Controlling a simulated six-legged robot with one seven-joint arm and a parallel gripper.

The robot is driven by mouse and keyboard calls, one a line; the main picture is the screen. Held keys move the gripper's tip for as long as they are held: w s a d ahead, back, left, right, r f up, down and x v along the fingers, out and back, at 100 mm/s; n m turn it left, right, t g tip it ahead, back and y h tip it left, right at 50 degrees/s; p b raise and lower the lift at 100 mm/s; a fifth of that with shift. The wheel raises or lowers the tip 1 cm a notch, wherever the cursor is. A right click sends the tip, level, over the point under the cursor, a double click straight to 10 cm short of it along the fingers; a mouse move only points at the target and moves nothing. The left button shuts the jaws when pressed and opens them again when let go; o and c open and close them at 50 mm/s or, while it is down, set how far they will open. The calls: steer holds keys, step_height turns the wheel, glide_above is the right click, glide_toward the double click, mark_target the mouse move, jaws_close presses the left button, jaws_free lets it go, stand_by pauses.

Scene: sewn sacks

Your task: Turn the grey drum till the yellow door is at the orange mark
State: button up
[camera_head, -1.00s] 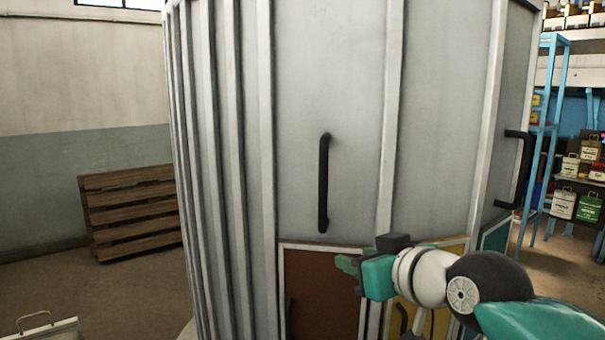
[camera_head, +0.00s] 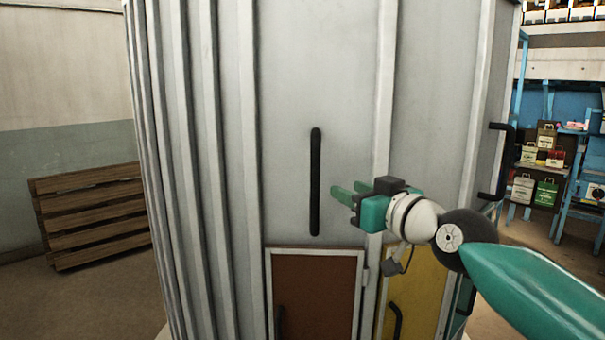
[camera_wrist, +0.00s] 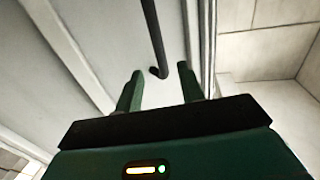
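The grey drum (camera_head: 430,130) fills the middle of the head view, ribbed on its left side and flat-panelled on its right. A black upright bar handle (camera_head: 316,182) stands on its front panel; another (camera_head: 500,160) is at the right edge. The yellow door (camera_head: 408,290) is low on the drum, right of a brown door (camera_head: 314,290). My gripper (camera_head: 350,190) is open and empty, just right of the front handle, fingers pointing at it. In the wrist view a black handle (camera_wrist: 155,40) ends between and beyond the open fingers (camera_wrist: 158,88). I see no orange mark.
A wooden pallet (camera_head: 90,212) leans at the wall on the left. Blue shelving (camera_head: 560,180) with boxes and tins stands on the right. A teal door (camera_head: 462,300) is partly hidden behind my arm. Floor shows clear on both sides of the drum.

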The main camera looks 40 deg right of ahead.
mark_target(318, 175)
steer(key=w+d, duration=0.1)
steer(key=w, duration=0.7)
steer(key=w+d, duration=0.1)
steer(key=w, duration=0.3)
steer(key=shift+w+d, duration=0.3)
steer(key=shift+w, duration=0.1)
jaws_close()
stand_by(0.8)
